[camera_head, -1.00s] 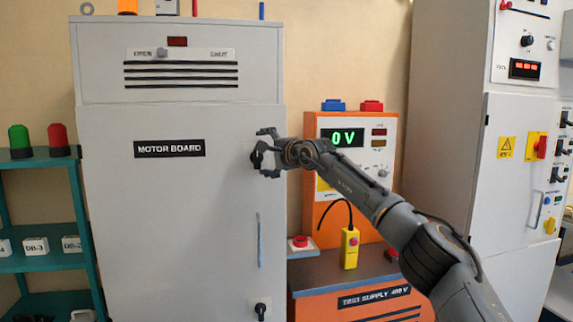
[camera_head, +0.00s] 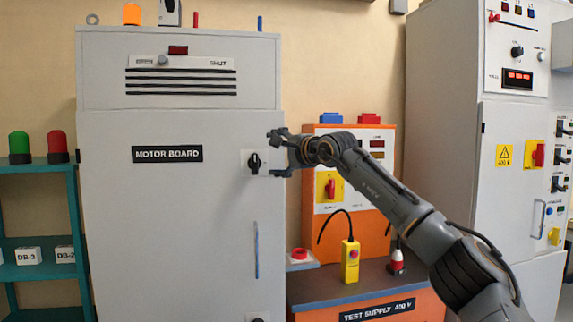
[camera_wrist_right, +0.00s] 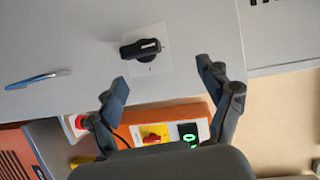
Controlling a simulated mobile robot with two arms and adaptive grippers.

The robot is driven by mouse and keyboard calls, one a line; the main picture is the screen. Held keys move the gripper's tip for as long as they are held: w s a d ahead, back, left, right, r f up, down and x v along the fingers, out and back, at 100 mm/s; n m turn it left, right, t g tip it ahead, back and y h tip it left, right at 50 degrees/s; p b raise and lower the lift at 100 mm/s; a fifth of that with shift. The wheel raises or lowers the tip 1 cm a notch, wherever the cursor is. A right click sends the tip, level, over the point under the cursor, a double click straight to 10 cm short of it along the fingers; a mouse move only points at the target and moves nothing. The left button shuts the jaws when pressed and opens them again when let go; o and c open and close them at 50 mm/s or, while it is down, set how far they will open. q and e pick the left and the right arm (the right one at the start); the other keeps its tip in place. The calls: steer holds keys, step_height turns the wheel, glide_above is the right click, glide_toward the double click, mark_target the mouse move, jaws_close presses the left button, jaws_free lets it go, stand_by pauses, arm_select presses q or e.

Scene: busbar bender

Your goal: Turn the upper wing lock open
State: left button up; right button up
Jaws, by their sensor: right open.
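The upper wing lock (camera_head: 254,162) is a black knob on a white plate at the right edge of the grey MOTOR BOARD cabinet door (camera_head: 170,230). Its wing stands about upright in the head view. In the right wrist view the lock (camera_wrist_right: 140,49) lies just beyond the fingertips, with its wing running across the picture. My right gripper (camera_head: 276,152) is open and empty, just right of the lock and apart from it. It also shows in the wrist view (camera_wrist_right: 162,76), fingers spread. A lower lock (camera_head: 258,319) is mostly cut off at the bottom edge. My left gripper is not in view.
A blue door handle (camera_head: 257,250) lies below the lock. The orange test supply (camera_head: 347,225) stands right of the cabinet, with a yellow pendant (camera_head: 349,260) and red button (camera_head: 299,254). Teal shelves (camera_head: 40,272) stand left, a tall grey cabinet (camera_head: 440,110) right.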

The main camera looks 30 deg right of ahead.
arm_select(q)
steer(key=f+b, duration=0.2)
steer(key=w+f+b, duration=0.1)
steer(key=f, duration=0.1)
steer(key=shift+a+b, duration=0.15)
steer(key=shift+b, duration=0.2)
arm_select(e)
steer(key=s, duration=0.4)
steer(key=shift+s+d+f, duration=0.15)
steer(key=shift+s, duration=0.25)
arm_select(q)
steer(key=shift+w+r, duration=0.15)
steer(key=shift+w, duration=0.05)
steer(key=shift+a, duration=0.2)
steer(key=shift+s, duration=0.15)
